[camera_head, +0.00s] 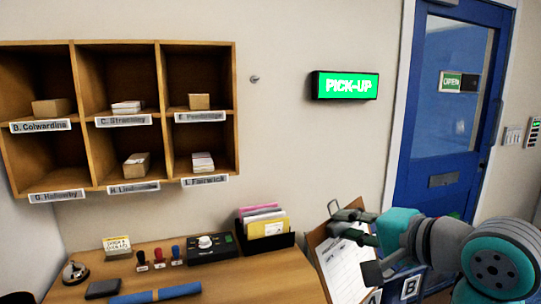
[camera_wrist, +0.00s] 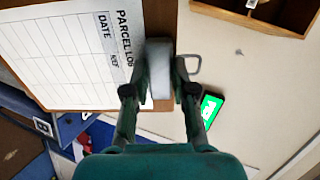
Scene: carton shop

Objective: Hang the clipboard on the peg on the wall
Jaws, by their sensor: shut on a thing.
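The clipboard (camera_head: 318,240) is brown with a white parcel log sheet and hangs tilted in the air at the right end of the desk. My gripper (camera_head: 352,228) is shut on the clipboard's top clip. In the wrist view the clipboard (camera_wrist: 108,103) fills the upper left, and my gripper (camera_wrist: 160,90) pinches its grey clip, with a wire hanging loop (camera_wrist: 193,64) sticking out to the right. The peg (camera_head: 254,79) is a small grey knob on the wall between the pigeonholes and the green sign. It also shows small in the wrist view (camera_wrist: 239,52), apart from the loop.
Wooden pigeonholes (camera_head: 159,78) with parcels are on the wall at left. A lit PICK-UP sign (camera_head: 345,86) is right of the peg. A blue door (camera_head: 440,130) is at right. The wall around the peg is bare.

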